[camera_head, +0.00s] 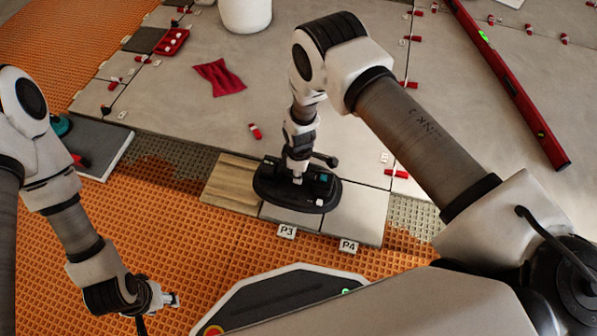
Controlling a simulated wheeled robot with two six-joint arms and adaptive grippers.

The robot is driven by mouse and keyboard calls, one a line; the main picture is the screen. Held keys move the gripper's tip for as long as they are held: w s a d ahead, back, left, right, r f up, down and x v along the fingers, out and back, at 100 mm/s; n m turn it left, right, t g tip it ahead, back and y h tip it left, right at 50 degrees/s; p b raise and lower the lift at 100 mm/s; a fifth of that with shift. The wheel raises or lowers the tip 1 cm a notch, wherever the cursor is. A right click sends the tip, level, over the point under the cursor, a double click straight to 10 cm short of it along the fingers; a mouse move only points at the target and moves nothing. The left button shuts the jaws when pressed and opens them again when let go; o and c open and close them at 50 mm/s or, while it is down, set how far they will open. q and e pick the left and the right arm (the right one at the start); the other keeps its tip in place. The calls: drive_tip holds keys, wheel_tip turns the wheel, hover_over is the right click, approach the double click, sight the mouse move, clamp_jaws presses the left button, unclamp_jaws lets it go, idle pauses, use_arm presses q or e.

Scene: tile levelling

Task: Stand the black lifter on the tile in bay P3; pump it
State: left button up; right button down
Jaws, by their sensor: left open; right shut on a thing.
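The black lifter (270,192), an oval black base with a handle, stands across the tile in bay P3 (285,218), and its right part reaches toward the neighbouring tile. The white P3 label (287,231) lies at the tile's front edge. My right gripper (298,172) is shut on the lifter from above; its fingers partly hide the handle. Whether the lifter's base is fully in contact with the tile cannot be told. My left gripper (160,304) is open and empty over the orange mat at the lower left.
A grey tile (358,215) lies in bay P4 beside its label (347,246). A wood-look tile (232,184) is left of P3. A red level (508,84), red cloth (219,77), red tray (172,42) and white bucket (245,14) lie on the tiled floor. Orange mat (150,215) is in front.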

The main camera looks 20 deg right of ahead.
drive_tip(key=shift+f+b, duration=2.5)
drive_tip(key=shift+f, duration=0.25)
drive_tip(key=shift+f, duration=0.3)
drive_tip(key=shift+f, duration=0.4)
drive_tip(key=c, duration=0.9)
unclamp_jaws()
wheel_tip(320, 180, up, 12)
drive_tip(key=shift+r, duration=0.1)
